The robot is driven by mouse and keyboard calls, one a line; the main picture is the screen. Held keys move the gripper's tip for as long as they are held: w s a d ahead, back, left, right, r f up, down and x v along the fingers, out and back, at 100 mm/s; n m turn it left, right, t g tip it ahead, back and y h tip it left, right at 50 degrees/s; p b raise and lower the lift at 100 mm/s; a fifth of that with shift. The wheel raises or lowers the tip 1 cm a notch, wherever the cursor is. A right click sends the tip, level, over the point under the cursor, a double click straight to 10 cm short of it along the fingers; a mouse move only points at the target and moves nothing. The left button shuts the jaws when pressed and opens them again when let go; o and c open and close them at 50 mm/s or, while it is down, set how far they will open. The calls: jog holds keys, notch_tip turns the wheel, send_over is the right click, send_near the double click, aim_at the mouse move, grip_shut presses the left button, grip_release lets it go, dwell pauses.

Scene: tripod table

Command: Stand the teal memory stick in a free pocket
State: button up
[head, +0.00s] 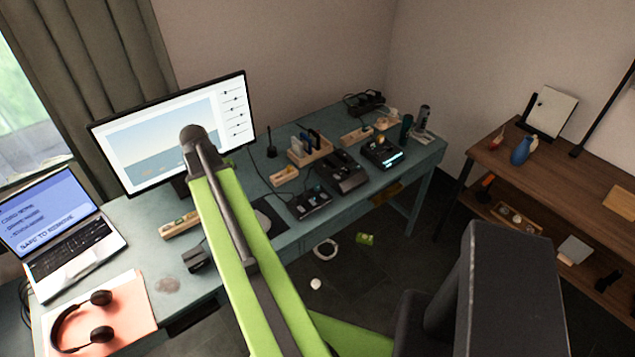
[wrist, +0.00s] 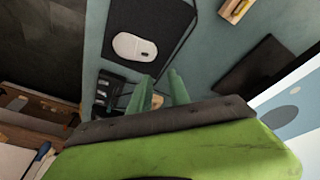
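I cannot pick out the teal memory stick for certain in either view. A wooden holder (head: 309,152) stands on the desk behind the dark devices, with several upright dark and pale pieces in it. Its pockets are too small to tell free from filled. In the wrist view my gripper (wrist: 160,84) shows two greenish fingers apart, with nothing clearly held between them. They point over the desk, towards a white mouse (wrist: 134,47) on a dark mat (wrist: 150,20). In the head view my arm hides the gripper.
On the teal desk (head: 290,205) stand a monitor (head: 175,130), a laptop (head: 75,245), headphones (head: 85,320), black devices (head: 341,172) and small wooden blocks (head: 284,176). A brown shelf (head: 545,160) stands at the right.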

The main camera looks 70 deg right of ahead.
jog(key=s+d+r+m+g+p, duration=0.1)
jog(key=s+d+m, duration=0.2)
jog(key=s+d, duration=0.3)
jog(key=s+d+r+m, duration=0.2)
jog(key=s+d, duration=0.4)
jog(key=d, duration=0.1)
jog(key=m+g, duration=0.1)
jog(key=m, duration=0.2)
send_near(317, 184)
jog(key=shift+h, duration=0.3)
jog(key=b+x, duration=0.5)
jog(key=b, duration=0.6)
jog(key=shift+f, duration=0.1)
jog(key=b+x, duration=0.4)
jog(key=shift+w+a+f+b, duration=0.1)
jog(key=shift+a+f+b, duration=0.05)
jog(key=shift+f+b, duration=0.2)
jog(key=shift+f, duration=0.35)
jog(key=shift+r, duration=0.2)
jog(key=shift+c, duration=0.4)
grip_shut()
